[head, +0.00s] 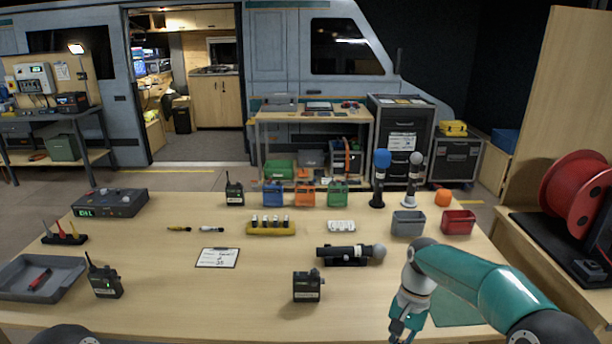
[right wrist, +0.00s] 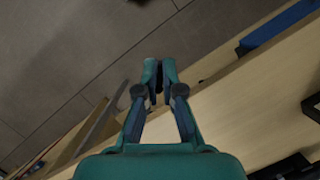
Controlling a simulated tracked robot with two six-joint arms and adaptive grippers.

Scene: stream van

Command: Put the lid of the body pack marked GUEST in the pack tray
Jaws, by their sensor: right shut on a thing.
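A black body pack (head: 307,286) stands near the front middle of the table. Another black pack (head: 104,281) with an antenna and a green light stands at the front left, beside a shallow grey tray (head: 68,268). I cannot read GUEST on either pack. My right gripper (head: 403,326) is low at the front right, to the right of the middle pack and apart from it. In the right wrist view its fingers (right wrist: 160,78) are nearly together on a small dark thing, mostly hidden; I cannot tell if it is the lid. My left gripper is out of view.
The grey tray holds a red-handled tool (head: 40,279). A microphone in a cradle (head: 345,254), a clipboard (head: 217,257), a grey bin (head: 408,223) and a red bin (head: 458,222) are on the table. Several coloured packs stand along the back. The front between the two black packs is clear.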

